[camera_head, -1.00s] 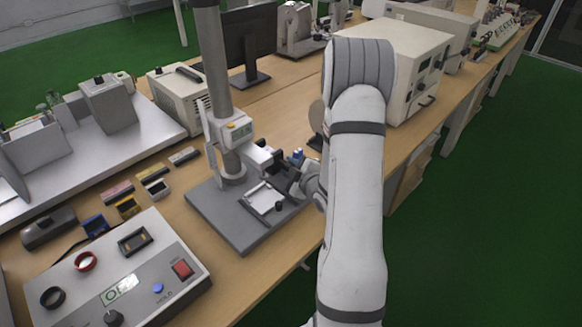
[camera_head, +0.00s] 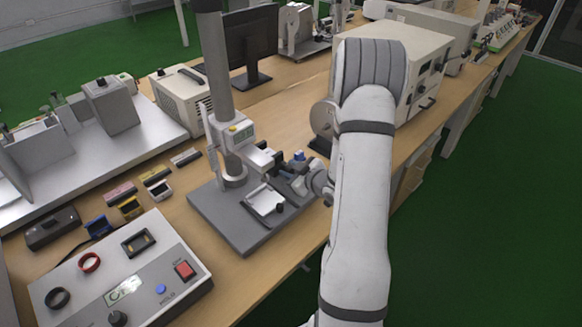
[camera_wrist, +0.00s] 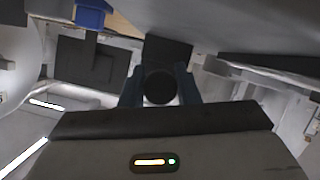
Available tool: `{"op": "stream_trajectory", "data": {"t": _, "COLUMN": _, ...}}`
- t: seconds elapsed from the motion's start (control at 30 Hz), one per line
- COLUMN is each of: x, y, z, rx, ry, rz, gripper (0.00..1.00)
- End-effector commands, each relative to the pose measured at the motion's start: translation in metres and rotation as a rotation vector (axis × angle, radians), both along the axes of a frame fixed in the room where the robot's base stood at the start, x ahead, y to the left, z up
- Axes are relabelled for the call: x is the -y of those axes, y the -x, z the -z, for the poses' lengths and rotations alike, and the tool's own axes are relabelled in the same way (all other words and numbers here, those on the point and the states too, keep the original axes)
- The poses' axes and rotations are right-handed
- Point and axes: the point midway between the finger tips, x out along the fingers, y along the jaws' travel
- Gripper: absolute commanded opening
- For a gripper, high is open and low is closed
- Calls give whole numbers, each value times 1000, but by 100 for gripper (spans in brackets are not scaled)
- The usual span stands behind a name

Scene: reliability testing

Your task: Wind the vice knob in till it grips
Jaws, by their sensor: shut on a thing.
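A dark vice (camera_head: 268,163) sits in front of the gauge head, partly hidden by my gripper. My gripper (camera_head: 293,167) is beside it, coming from the right. In the wrist view, the fingers of my gripper (camera_wrist: 160,88) are shut on the round black vice knob (camera_wrist: 160,87), one on each side. A blue part (camera_wrist: 92,14) shows at the top left there. I cannot tell whether the vice jaws touch anything.
A white-topped tray (camera_head: 264,200) with a small black knob (camera_head: 280,208) lies on the base plate. A control box (camera_head: 130,262) stands at front left, with several small coloured blocks behind it. A beige instrument (camera_head: 400,60) stands behind my arm. The wooden bench (camera_head: 290,95) has bare room behind the stand.

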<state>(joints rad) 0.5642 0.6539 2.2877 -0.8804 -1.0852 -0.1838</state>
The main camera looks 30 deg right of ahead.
Motion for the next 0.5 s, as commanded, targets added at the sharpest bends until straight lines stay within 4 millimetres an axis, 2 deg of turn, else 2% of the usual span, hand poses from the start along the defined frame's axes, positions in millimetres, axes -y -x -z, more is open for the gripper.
{"op": "stream_trajectory", "data": {"t": 0.5, "x": 0, "y": 0, "z": -4, "rx": -167, "ry": -463, "rz": 1, "gripper": 6}}
